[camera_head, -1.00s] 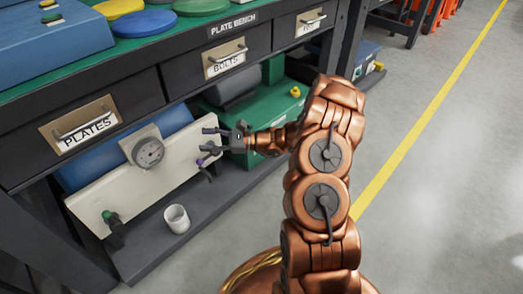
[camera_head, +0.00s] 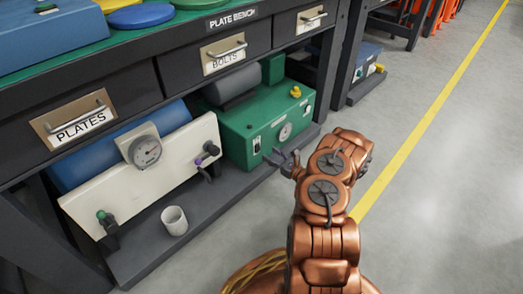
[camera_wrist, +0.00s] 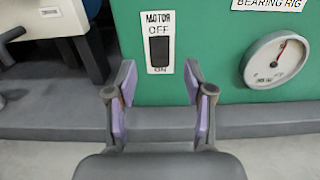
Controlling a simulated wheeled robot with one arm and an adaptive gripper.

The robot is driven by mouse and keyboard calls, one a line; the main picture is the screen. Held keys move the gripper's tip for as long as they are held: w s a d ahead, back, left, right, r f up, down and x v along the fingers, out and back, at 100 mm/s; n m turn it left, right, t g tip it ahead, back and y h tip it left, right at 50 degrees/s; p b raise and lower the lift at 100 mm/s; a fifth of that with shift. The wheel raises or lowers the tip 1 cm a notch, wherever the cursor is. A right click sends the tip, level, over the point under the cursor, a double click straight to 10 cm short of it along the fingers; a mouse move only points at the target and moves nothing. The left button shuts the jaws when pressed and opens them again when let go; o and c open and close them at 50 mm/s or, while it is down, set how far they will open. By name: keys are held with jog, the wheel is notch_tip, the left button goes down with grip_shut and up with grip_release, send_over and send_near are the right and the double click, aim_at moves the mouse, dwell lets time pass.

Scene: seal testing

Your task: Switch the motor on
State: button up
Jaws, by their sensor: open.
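The motor switch (camera_wrist: 159,50) is a dark rocker on a white plate marked MOTOR, with OFF above and ON below. I cannot tell which way the rocker is set. It is on the front of the green bearing rig (camera_wrist: 215,70), and it also shows in the head view (camera_head: 257,145). My gripper (camera_wrist: 158,84) is open and empty in the wrist view, its fingertips apart on either side of and just below the switch plate. In the head view my gripper (camera_head: 283,158) is in front of the rig, to the right of the switch and a little lower.
A round gauge (camera_wrist: 274,60) is right of the switch. A white panel (camera_head: 140,180) with a dial and valve handles stands left of the rig. A white cup (camera_head: 174,220) stands on the lower shelf (camera_head: 205,212). Open floor (camera_head: 440,200) lies to the right.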

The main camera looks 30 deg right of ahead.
aim_at(258, 146)
jog(key=b+x, duration=0.2)
jog(key=x, duration=0.2)
jog(key=shift+w+a+f, duration=0.15)
jog(key=shift+w, duration=0.25)
jog(key=shift+w+a, duration=0.1)
jog(key=shift+w, duration=0.5)
jog(key=shift+c, duration=0.3)
